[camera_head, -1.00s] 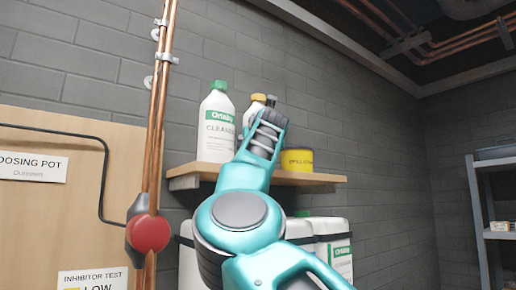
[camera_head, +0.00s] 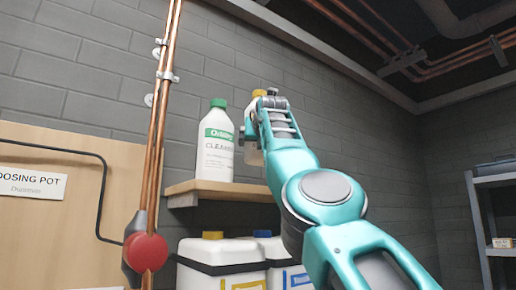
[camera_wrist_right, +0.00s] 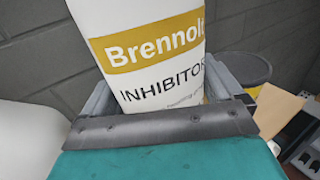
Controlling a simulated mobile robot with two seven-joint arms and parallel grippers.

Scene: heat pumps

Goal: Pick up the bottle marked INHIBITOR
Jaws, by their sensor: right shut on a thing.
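The INHIBITOR bottle (camera_wrist_right: 160,60) is white with a yellow Brennol band, and fills the middle of the right wrist view. My right gripper (camera_wrist_right: 160,108) is shut around it, one finger on each side. In the head view the bottle's yellow cap (camera_head: 259,93) and a strip of its pale body (camera_head: 253,156) show behind my right gripper (camera_head: 250,130). The bottle looks raised above the wooden shelf (camera_head: 225,188). Its base is mostly hidden by my arm. My left gripper is not in view.
A white CLEANER bottle (camera_head: 217,145) with a green cap stands on the shelf, close left of the held bottle. Copper pipes (camera_head: 163,110) with a red-knobbed valve (camera_head: 146,252) run up at left. White containers (camera_head: 222,257) stand below the shelf.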

